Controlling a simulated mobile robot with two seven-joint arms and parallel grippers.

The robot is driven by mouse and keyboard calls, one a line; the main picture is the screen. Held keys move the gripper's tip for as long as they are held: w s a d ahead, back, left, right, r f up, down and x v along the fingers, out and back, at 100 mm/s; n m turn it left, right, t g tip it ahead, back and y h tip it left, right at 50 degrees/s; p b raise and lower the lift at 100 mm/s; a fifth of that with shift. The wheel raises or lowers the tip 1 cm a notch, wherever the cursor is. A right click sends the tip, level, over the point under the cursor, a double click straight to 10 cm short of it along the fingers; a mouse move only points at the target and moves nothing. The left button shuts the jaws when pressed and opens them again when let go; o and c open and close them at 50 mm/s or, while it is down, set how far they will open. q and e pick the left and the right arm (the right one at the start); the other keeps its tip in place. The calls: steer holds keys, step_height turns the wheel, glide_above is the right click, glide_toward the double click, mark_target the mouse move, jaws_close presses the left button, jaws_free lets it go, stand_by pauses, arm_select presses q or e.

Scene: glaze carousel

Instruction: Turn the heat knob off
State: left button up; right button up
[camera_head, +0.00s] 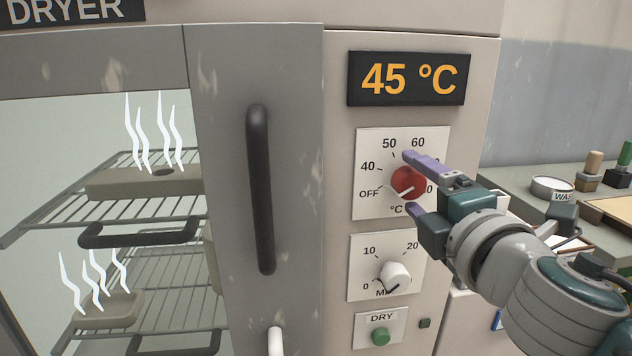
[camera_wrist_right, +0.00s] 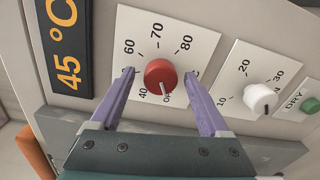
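The red heat knob (camera_head: 408,182) sits on a white dial plate (camera_head: 375,150) on the dryer front. Its white mark points to the lower left, toward OFF. The wrist view shows the knob (camera_wrist_right: 160,76) with its mark close to the OFF label. My right gripper (camera_head: 411,182) has one purple finger above the knob and one below. In the wrist view the right gripper (camera_wrist_right: 159,73) is open, with a visible gap between each fingertip and the knob. The display (camera_head: 408,78) reads 45 °C. My left gripper is out of view.
A white timer knob (camera_head: 395,275) and a green DRY button (camera_head: 380,337) are below the heat dial. A dark door handle (camera_head: 261,190) stands to its left. Steaming pieces (camera_head: 145,182) lie on racks behind the glass. A counter (camera_head: 510,180) with small items is at right.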

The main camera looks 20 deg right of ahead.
steer(key=b+v, duration=0.1)
steer(key=v, duration=0.9)
steer(key=shift+b, duration=0.3)
steer(key=shift+d, duration=0.1)
